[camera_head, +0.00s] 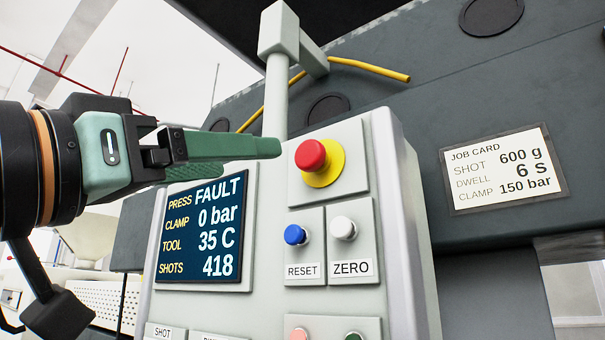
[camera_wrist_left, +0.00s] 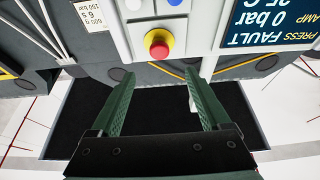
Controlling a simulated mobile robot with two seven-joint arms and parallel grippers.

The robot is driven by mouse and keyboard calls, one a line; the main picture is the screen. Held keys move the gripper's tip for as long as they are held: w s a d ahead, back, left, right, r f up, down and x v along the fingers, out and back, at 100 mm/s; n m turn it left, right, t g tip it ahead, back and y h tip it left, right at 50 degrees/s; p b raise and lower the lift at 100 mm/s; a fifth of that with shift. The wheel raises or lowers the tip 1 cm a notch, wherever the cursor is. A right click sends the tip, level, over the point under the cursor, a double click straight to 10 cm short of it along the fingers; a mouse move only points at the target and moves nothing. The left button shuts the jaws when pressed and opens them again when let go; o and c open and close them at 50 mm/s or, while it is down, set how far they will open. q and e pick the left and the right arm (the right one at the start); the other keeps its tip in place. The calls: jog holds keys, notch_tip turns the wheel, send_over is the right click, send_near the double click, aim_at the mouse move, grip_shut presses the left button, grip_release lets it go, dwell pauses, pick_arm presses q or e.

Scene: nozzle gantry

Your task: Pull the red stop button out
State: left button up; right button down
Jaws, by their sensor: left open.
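The red stop button (camera_head: 311,155) sits on a yellow round base (camera_head: 329,172) at the top of the grey control panel (camera_head: 405,210). In the left wrist view the red button (camera_wrist_left: 158,48) shows beyond the fingertips, roughly midway between them. My left gripper (camera_head: 276,148) comes in from the left, with its green fingers pointing at the button. In the left wrist view the left gripper (camera_wrist_left: 157,82) is open, with nothing between its fingers. In the head view the fingertips end just left of the button, and I see no grip on it. My right gripper is not in view.
A screen (camera_head: 203,230) reading FAULT is left of the buttons. A blue RESET button (camera_head: 295,235) and a white ZERO button (camera_head: 343,228) sit below the stop button. A job card (camera_head: 503,169) is on the dark machine at right. A grey post (camera_head: 276,95) rises behind the panel.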

aim_at(306, 155)
pick_arm(q)
jog(key=p+x, duration=0.5)
jog(key=x, duration=0.6)
jog(key=shift+w+d+r, duration=0.1)
jog(key=shift+d+r, duration=0.1)
jog(key=shift+r, duration=0.1)
jog(key=shift+w+d, duration=0.2)
jog(key=shift+w, duration=0.15)
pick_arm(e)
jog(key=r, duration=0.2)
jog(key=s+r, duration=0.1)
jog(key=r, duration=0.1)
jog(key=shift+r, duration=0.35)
pick_arm(q)
grip_shut()
